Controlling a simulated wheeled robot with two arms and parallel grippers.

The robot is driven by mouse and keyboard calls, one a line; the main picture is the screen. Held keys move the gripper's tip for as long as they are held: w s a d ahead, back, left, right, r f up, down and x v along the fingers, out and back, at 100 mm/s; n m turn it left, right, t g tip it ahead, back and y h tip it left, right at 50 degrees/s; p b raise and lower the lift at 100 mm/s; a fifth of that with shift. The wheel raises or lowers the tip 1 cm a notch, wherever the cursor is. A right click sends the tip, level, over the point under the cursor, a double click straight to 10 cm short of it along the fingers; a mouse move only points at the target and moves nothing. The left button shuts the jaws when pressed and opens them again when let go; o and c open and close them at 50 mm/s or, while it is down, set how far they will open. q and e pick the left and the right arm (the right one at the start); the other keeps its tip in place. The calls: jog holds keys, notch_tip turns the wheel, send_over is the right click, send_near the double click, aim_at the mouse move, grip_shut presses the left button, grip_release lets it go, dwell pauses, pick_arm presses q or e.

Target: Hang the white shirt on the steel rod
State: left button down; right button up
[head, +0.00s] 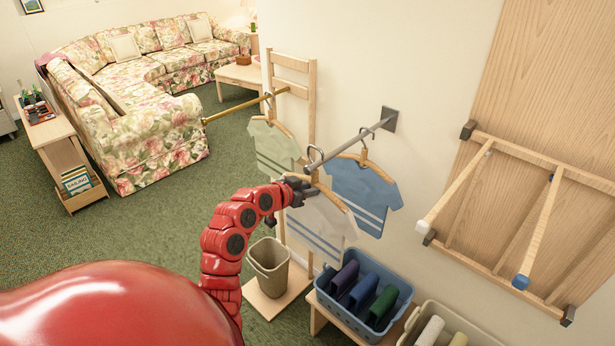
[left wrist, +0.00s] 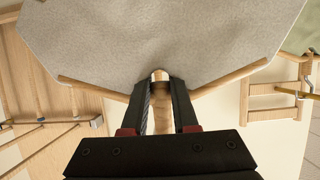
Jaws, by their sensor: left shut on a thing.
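The white shirt (head: 318,222) hangs on a wooden hanger (head: 338,200). My left gripper (head: 303,186) is shut on the hanger's neck just below its metal hook. In the left wrist view the fingers (left wrist: 160,85) close on the wooden neck, with the white shirt (left wrist: 165,40) filling the top. The steel rod (head: 350,142) sticks out from a wall plate. The hook (head: 315,156) is at the rod's free front end; I cannot tell whether it is around the rod or beside it. My right gripper is not in view.
A blue shirt (head: 362,192) hangs on the steel rod nearer the wall. A green shirt (head: 272,145) hangs on a brass rod (head: 240,109) to the left. Below are a bin (head: 269,266), a blue basket (head: 402,300) and a beige basket (head: 480,338). A wooden rack (head: 530,160) is at right.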

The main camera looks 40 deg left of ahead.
pick_arm(q)
jog(key=shift+d+r+p, duration=0.25)
jog(key=shift+d+p, duration=0.1)
jog(key=shift+d, duration=0.15)
jog(key=shift+d+f+b, duration=0.2)
jog(key=shift+f+b, duration=0.6)
jog(key=shift+f, duration=0.05)
jog(key=shift+a+f+b, duration=0.1)
jog(key=shift+f+b, duration=0.45)
jog(key=shift+f, duration=0.15)
jog(key=c, duration=0.6)
grip_release()
jog(key=shift+s, duration=0.1)
jog(key=b+v, duration=0.5)
jog(key=v, duration=1.2)
